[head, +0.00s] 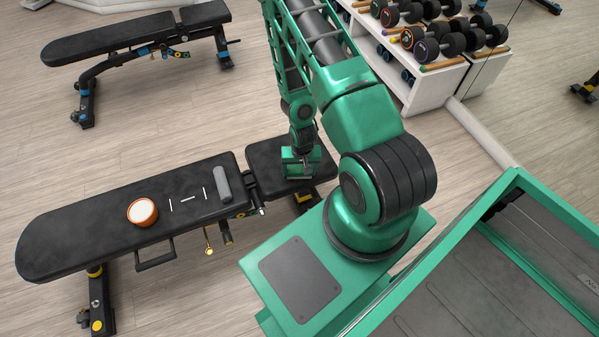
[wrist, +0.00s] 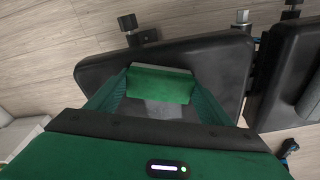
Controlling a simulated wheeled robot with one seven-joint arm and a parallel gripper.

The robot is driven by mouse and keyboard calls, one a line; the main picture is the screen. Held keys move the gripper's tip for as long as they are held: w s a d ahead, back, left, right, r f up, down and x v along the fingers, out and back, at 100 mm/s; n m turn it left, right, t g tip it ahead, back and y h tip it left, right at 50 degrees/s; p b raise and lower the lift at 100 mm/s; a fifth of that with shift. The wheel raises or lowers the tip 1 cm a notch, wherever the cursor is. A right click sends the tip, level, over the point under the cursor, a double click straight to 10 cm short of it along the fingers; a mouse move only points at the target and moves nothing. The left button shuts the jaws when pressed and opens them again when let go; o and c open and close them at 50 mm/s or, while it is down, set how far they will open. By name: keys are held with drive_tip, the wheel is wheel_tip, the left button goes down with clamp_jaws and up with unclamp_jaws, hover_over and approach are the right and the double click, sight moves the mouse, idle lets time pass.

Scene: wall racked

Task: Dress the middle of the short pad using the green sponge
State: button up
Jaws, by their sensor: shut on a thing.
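The short pad (head: 268,158) is the small black end section of the near bench; it also shows in the wrist view (wrist: 222,62). My gripper (wrist: 160,92) is over this pad, pointing down, and is shut on the green sponge (wrist: 160,84). The sponge is a green block with a pale edge, held between the two green fingers. In the head view my gripper (head: 301,168) hides most of the sponge. I cannot tell whether the sponge touches the pad. A paler grey patch (wrist: 164,111) shows on the pad beside the sponge.
Another bench (head: 110,42) stands at the back left. A dumbbell rack (head: 430,85) stands at the back right. Floor between the benches is clear.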

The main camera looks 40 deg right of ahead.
drive_tip(key=shift+w+d, duration=0.3)
drive_tip(key=shift+w, duration=0.65)
drive_tip(key=shift+w+d, duration=0.25)
drive_tip(key=shift+w, duration=0.7)
drive_tip(key=shift+r, duration=0.45)
drive_tip(key=shift+w+d, duration=0.3)
drive_tip(key=shift+w, duration=0.75)
drive_tip(key=shift+w+d, duration=0.3)
drive_tip(key=shift+w, duration=0.8)
drive_tip(key=shift+w+d, duration=0.3)
drive_tip(key=shift+w, duration=0.75)
drive_tip(key=shift+f, duration=0.5)
